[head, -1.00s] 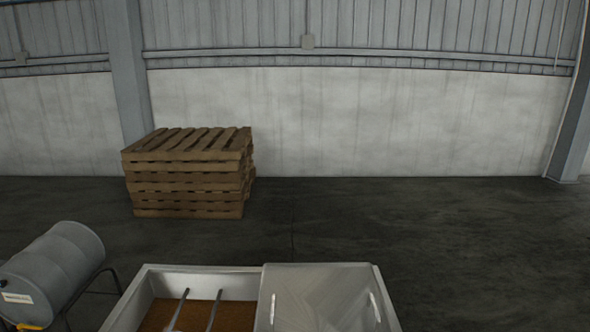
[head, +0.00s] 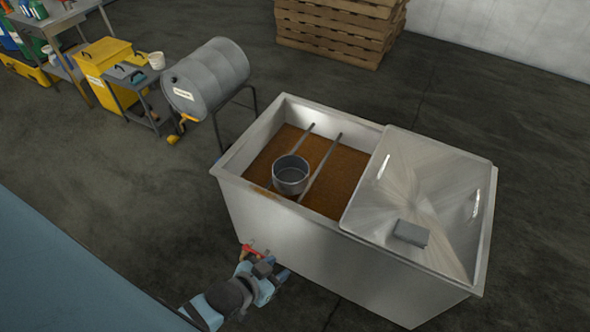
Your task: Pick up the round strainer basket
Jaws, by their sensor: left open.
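The round strainer basket (head: 291,181) is a grey metal cylinder with an open top. It stands upright inside the open left part of a large pale tank (head: 300,238), at or on the left of two metal bars (head: 322,165). I cannot tell exactly what carries it. Below the bars is a brown surface (head: 270,152). My left gripper (head: 264,269) is low in front of the tank's near wall, outside the tank, below and apart from the basket. It is open, and its fingers are small and partly hidden. My right gripper is not in view.
A shiny lid (head: 420,190) covers the tank's right part, with a small grey block (head: 411,234) on it. A red part (head: 250,251) is near my left gripper. A grey drum (head: 208,78) lies behind left; a yellow bin (head: 105,65) and pallets (head: 335,30) are farther back.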

